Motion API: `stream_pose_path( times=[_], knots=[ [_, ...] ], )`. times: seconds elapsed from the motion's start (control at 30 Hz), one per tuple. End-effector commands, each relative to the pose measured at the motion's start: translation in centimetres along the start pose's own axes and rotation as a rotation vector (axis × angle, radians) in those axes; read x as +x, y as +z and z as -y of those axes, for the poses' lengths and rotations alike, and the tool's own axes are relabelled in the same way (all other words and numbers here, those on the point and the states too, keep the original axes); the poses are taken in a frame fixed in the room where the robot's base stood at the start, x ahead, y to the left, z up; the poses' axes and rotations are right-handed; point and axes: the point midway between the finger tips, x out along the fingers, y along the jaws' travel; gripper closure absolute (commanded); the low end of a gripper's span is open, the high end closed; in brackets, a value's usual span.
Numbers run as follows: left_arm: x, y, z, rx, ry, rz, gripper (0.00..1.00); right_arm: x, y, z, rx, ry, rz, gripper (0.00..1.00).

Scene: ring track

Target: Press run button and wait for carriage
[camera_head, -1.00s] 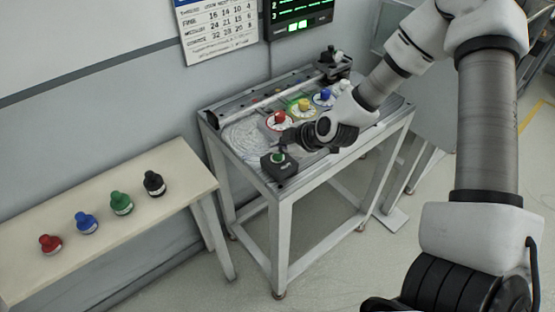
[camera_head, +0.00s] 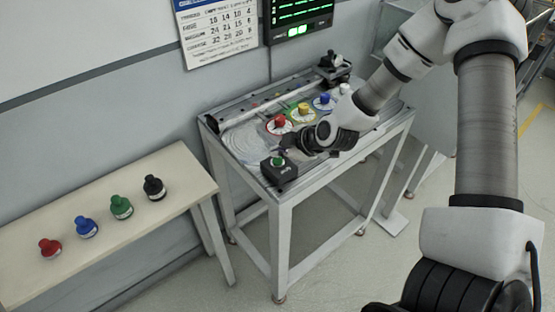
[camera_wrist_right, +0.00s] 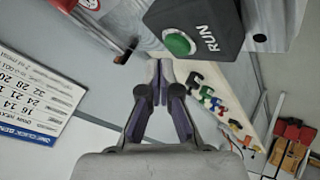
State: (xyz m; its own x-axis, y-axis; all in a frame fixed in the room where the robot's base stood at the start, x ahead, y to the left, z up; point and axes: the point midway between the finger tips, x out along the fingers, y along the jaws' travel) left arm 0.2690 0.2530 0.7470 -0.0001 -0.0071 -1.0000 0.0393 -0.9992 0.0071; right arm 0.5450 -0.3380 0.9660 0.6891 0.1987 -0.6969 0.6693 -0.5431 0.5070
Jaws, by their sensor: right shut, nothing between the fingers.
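The run button is a green round button (camera_head: 277,161) on a dark box (camera_head: 283,172) at the front left corner of the track table. In the right wrist view the green button (camera_wrist_right: 179,43) and its box marked RUN (camera_wrist_right: 205,28) show close up. My right gripper (camera_head: 292,140) is above the table, just behind the box. In the wrist view its fingers (camera_wrist_right: 161,66) are shut and empty, with the tips beside the button in the picture. I cannot tell whether they touch it. A dark device (camera_head: 333,62) stands at the table's back; I cannot tell whether it is the carriage. My left gripper is out of view.
Red (camera_head: 279,121), yellow (camera_head: 304,108) and blue (camera_head: 325,98) knobs stand on round plates on the track table (camera_head: 245,178). A pale bench (camera_head: 110,235) at left holds red, blue, green and black bottle-shaped pieces. A screen (camera_head: 300,15) and a calendar hang on the wall.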

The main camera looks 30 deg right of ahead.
Motion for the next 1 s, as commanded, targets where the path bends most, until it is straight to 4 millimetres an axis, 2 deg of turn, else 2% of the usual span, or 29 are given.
stream_pose_path(
  times=[1.0],
  knots=[
    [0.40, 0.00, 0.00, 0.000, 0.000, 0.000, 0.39, 0.75, 0.56, 0.58, 0.000, 0.000, 0.000, 1.00]
  ],
)
